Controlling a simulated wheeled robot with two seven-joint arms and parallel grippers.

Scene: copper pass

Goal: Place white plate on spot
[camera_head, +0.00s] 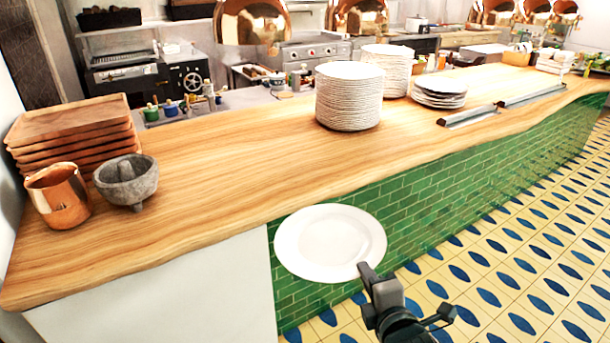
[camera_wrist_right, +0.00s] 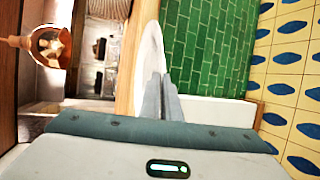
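A round white plate (camera_head: 329,243) is held in the air in front of the wooden counter (camera_head: 225,160), near its front edge. My right gripper (camera_head: 368,272) is shut on the plate's near right rim. In the right wrist view the plate (camera_wrist_right: 151,70) shows nearly edge-on, with the gripper fingers (camera_wrist_right: 163,98) at its rim. No marked spot stands out on the counter. My left gripper is not in view.
A tall stack of white plates (camera_head: 349,97) stands on the counter, with more stacks behind it. Wooden trays (camera_head: 75,131), a copper jug (camera_head: 58,195) and a stone mortar (camera_head: 126,181) stand at the left. The counter between the mortar and plate stack is clear. Copper lamps (camera_head: 251,22) hang above.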

